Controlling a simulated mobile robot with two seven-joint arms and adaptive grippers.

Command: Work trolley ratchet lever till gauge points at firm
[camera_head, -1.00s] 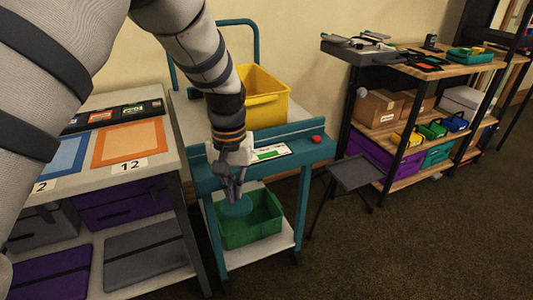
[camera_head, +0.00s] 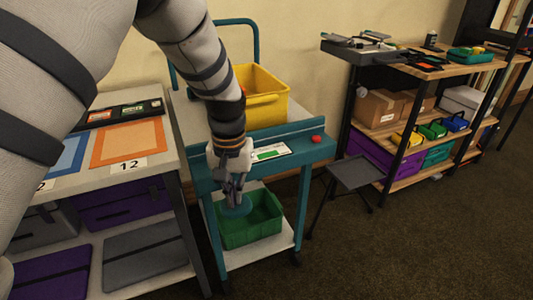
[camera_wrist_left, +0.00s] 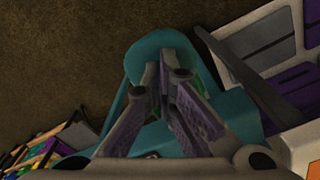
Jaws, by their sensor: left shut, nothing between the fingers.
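The teal trolley (camera_head: 300,150) stands in the middle of the head view. On its front beam is a gauge (camera_head: 270,152), a white plate with a green band; its pointer is too small to read. A rounded teal paddle (camera_head: 238,209), which looks like the lever's end, sticks out in front of the beam. My left gripper (camera_head: 236,198) is shut and empty, with its fingertips just at or above this paddle. The wrist view shows the closed fingers (camera_wrist_left: 172,76) in front of the teal paddle (camera_wrist_left: 155,45). I cannot tell whether they touch. My right gripper is out of view.
A red knob (camera_head: 317,139) sits on the beam's right end. A yellow bin (camera_head: 262,100) is on the trolley top, a green bin (camera_head: 262,226) on its lower shelf. A table (camera_head: 180,175) stands close left, a small grey stand (camera_head: 354,173) right. Floor in front is clear.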

